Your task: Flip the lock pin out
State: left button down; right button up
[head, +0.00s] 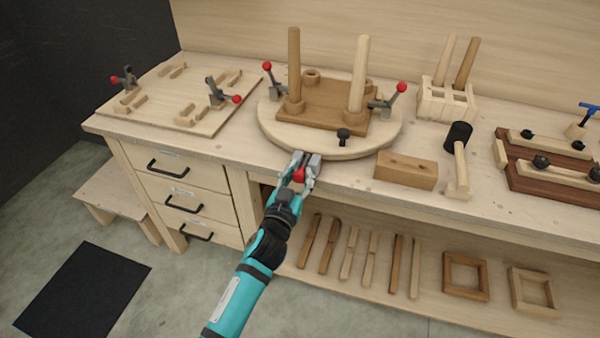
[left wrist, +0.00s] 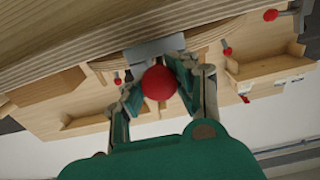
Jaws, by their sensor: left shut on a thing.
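The lock pin's red knob (head: 299,175) sits at the front edge of the round wooden turntable (head: 270,122), below a grey metal bracket (left wrist: 155,48). In the left wrist view the red knob (left wrist: 159,82) is between the green finger pads. My left gripper (head: 300,174) reaches up from the front of the bench and is shut on the knob. The pin's shaft is hidden behind the knob and fingers. My right gripper is in neither view.
A brown seat board (head: 325,108) with two upright legs lies on the turntable between red-tipped clamps (head: 388,103). A black knob (head: 343,136) stands near its front. To the right are a wooden block (head: 406,170) and a mallet (head: 459,150). Drawers (head: 185,198) are below left.

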pick_arm(q)
jog(key=shift+p+v, duration=0.4)
jog(key=shift+v, duration=0.65)
jog(key=shift+f, duration=0.3)
jog(key=c, duration=1.4)
grip_release()
jog(key=o, duration=0.4)
jog(key=shift+s+a+r, duration=0.15)
jog(key=shift+s+r, duration=0.15)
jog(key=shift+s, duration=0.05)
jog(key=shift+w, duration=0.15)
jog(key=v, duration=1.2)
